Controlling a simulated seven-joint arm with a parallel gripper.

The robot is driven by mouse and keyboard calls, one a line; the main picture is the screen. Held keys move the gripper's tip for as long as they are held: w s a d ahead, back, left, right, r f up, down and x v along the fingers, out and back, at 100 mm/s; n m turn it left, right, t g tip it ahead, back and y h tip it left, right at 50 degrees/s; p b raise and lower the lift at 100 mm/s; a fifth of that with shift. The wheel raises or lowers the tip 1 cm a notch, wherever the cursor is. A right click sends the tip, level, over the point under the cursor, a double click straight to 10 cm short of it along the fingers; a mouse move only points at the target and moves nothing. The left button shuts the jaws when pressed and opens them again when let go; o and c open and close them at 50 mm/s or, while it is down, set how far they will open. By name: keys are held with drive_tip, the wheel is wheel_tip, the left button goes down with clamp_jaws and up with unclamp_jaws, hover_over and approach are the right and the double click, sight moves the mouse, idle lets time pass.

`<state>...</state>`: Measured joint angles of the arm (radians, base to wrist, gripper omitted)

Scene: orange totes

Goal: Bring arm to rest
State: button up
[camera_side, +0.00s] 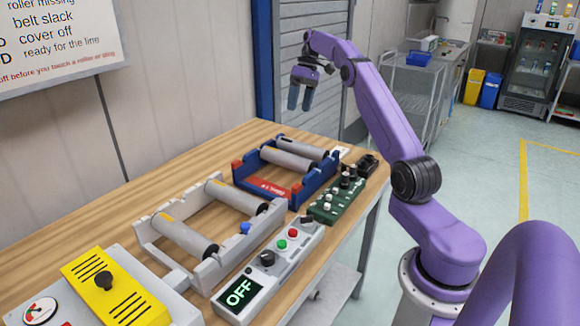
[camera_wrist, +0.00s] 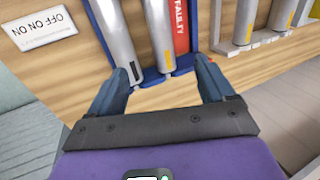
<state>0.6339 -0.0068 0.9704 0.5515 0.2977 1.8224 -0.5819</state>
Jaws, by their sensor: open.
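My gripper (camera_side: 300,92) is at the end of the purple arm, raised above the far end of the wooden bench (camera_side: 165,180). Its two blue fingers stand apart with nothing between them, as the wrist view also shows (camera_wrist: 165,85). Below it sits a blue frame (camera_side: 243,180) with a red label, reading "FAULTY" in the wrist view, and grey rollers (camera_side: 290,158). The gripper is clear of the frame and the bench.
A grey roller frame (camera_side: 145,238), a control box (camera_side: 240,294) reading OFF, a green board (camera_side: 325,207) with knobs, and a yellow-covered unit (camera_side: 125,295) stand on the bench. A wall sign (camera_side: 55,40) hangs at left. The air around my gripper is free.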

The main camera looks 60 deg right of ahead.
drive_tip(key=s+a+r+n+g+h, duration=0.1)
drive_tip(key=a+n, duration=0.1)
drive_tip(key=a, duration=1.1)
drive_tip(key=s+a+r+n+h, duration=0.1)
drive_tip(key=a+r+n, duration=0.1)
drive_tip(key=a, duration=1.2)
drive_tip(key=s+a+f+n+h, duration=0.1)
drive_tip(key=s+a+n, duration=0.2)
drive_tip(key=s+a, duration=0.8)
drive_tip(key=s+f+n, duration=0.2)
drive_tip(key=s+f, duration=0.1)
drive_tip(key=s, duration=0.9)
drive_tip(key=s+d+f+n+t, duration=0.1)
drive_tip(key=s+f+n, duration=0.2)
drive_tip(key=s, duration=0.8)
drive_tip(key=shift+s+f+n+h, duration=0.3)
drive_tip(key=shift+s+h, duration=0.05)
drive_tip(key=shift+h, duration=0.05)
